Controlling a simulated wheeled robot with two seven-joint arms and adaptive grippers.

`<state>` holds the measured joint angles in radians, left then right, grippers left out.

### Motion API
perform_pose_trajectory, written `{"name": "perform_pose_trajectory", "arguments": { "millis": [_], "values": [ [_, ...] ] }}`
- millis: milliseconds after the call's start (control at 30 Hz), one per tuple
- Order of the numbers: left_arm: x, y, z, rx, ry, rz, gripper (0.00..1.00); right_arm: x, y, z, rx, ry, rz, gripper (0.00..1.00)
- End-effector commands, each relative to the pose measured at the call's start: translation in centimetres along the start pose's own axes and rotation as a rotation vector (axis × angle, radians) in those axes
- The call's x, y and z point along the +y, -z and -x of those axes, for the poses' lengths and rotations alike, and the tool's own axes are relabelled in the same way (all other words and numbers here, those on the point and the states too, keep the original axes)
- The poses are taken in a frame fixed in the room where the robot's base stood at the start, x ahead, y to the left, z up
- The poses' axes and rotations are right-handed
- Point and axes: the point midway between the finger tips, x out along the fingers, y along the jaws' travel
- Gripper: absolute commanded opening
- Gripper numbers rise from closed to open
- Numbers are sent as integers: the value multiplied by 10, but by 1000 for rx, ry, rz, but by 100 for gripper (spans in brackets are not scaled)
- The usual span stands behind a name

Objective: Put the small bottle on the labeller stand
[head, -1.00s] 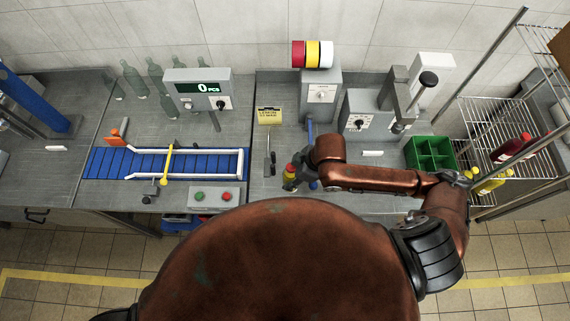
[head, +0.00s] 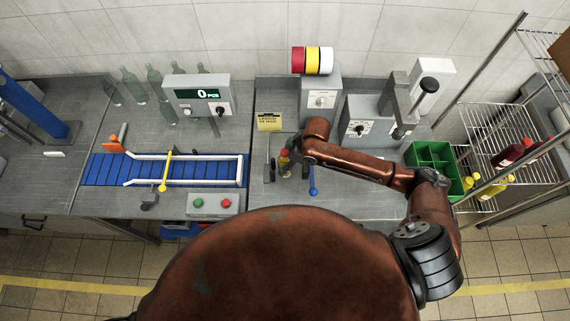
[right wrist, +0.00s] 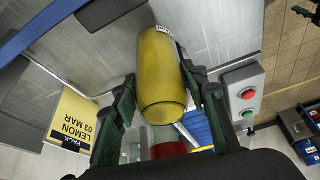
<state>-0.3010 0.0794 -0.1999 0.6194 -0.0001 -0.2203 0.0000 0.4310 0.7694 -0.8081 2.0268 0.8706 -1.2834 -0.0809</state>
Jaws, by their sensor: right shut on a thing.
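The small bottle (head: 284,166), yellow with a red cap, is in my right gripper (head: 291,160) in the head view. In the right wrist view the yellow bottle (right wrist: 163,75) lies between the two dark green fingers of the gripper (right wrist: 162,100), which is shut on it. The labeller (head: 320,97) is the grey box with red, yellow and white rolls (head: 312,60) on top. The bottle is in front of it and a little left, beside an upright grey bracket (head: 269,160). My arm hides part of this area, so I cannot tell whether the bottle touches a stand.
A blue lever (head: 313,188) reaches forward below my forearm. A yellow lemon card (head: 269,121) stands behind the bottle. The blue conveyor (head: 200,172) is on the left. A green crate (head: 432,156), a press (head: 365,118) and a wire rack (head: 500,130) are on the right.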

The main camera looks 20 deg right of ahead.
Motion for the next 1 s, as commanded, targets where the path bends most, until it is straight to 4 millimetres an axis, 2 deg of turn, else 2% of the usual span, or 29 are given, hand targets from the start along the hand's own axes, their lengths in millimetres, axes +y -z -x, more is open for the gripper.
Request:
{"name": "perform_pose_trajectory", "arguments": {
  "millis": [167,400,767,800,1000],
  "values": [
    [0,2,2,2,0,0,45,9,0,-10,2,-2,0,0],
    [0,3,10,3,0,0,45,8,-10,-35,2,-2,1,0],
    [0,3,9,3,0,-1,45,8,-12,-39,2,-3,1,0],
    [0,3,9,3,0,-1,45,8,-14,-40,0,-2,1,42],
    [0,3,9,3,0,-1,45,8,-14,-40,0,-1,1,56]
  ]
}}
